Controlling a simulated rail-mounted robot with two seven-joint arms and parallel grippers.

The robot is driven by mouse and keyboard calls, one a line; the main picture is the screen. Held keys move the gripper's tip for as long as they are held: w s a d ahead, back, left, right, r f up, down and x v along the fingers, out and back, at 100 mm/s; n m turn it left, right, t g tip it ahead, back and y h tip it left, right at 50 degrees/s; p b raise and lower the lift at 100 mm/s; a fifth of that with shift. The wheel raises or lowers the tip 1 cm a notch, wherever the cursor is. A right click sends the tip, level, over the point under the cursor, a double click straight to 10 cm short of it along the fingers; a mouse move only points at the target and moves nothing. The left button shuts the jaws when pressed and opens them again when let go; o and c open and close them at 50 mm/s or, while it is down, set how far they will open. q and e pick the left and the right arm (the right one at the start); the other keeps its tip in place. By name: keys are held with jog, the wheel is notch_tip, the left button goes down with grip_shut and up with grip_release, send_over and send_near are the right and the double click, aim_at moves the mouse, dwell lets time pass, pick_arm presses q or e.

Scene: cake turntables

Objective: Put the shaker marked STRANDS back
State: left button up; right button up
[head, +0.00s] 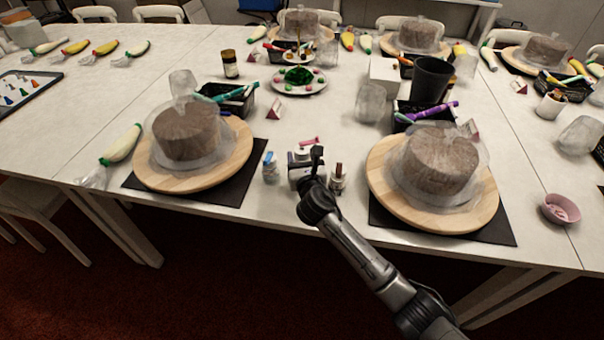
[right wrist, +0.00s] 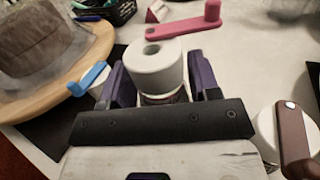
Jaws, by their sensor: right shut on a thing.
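My right gripper (head: 304,168) is over the table between the two front turntables. In the right wrist view its two purple fingers (right wrist: 162,82) are shut on a white-topped shaker (right wrist: 157,66) with a round hole in its top. Its marking is hidden, and I cannot tell whether its base touches the table. Close around it stand similar small jars: one with a blue lever (head: 270,167) on the left, one with a brown lever (head: 338,178) on the right, and one with a pink lever (head: 308,141) behind. No STRANDS label is readable. My left gripper is not in view.
Wooden turntables with wrapped brown cakes stand at left (head: 238,163) and right (head: 385,193), on black mats. Behind are a black tray (head: 240,103), a clear cup (head: 369,103) and a plate of sweets (head: 320,86). The table's front edge is close below the jars.

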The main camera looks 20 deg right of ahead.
notch_tip(320, 180, down, 4)
jog(key=shift+w+r+b, duration=0.1)
jog(key=shift+b, duration=1)
jog(key=shift+f, duration=0.45)
jog(key=shift+r, duration=0.1)
jog(key=o, duration=1)
jog(key=shift+f, duration=0.2)
jog(key=shift+r, duration=0.15)
